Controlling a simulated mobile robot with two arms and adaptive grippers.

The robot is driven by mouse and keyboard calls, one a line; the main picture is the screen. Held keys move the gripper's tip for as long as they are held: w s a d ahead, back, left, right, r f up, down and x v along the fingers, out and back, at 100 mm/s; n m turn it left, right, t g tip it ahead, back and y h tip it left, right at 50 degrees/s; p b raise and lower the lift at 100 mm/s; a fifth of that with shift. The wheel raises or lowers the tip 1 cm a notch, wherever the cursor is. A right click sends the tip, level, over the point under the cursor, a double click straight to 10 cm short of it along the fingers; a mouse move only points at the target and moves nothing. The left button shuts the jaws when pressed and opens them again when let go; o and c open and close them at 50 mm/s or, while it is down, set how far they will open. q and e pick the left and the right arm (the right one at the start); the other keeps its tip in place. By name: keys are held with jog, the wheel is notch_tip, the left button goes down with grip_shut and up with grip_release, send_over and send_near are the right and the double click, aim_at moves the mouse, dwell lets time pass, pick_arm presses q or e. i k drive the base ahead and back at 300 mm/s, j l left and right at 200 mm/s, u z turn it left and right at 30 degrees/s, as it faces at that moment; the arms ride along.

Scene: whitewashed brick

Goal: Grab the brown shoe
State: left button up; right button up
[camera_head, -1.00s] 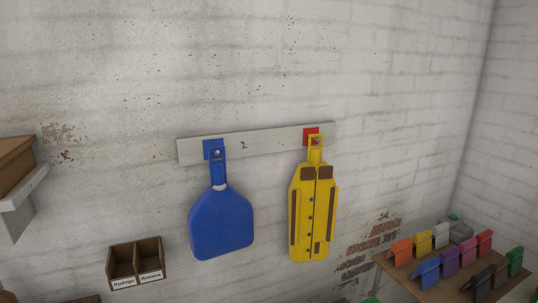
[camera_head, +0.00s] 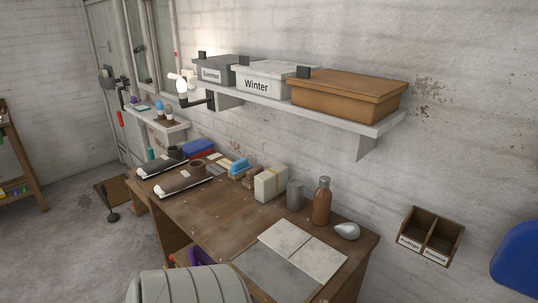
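A brown shoe (camera_head: 186,181) lies on a tray on the left part of the wooden desk (camera_head: 210,217). A darker shoe (camera_head: 160,162) lies on a similar tray just behind it, toward the wall. Both are small in the head view, so fine detail is hard to tell. Neither of my grippers is in view.
Boxes, a brown bottle (camera_head: 322,202), a grey canister (camera_head: 295,194) and grey sheets (camera_head: 303,248) crowd the desk. A shelf (camera_head: 366,124) with bins overhangs it. A grey-green rounded chair back (camera_head: 190,285) stands in front. Floor (camera_head: 75,240) is open at left.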

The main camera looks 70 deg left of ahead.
aim_at(197, 174)
jog(key=u, duration=2.75)
jog(key=i+j+z, duration=0.15)
jog(key=z, duration=0.2)
jog(key=i+j+z, duration=0.15)
jog(key=z, duration=0.2)
jog(key=i+j+z, duration=0.1)
jog(key=j+z, duration=0.25)
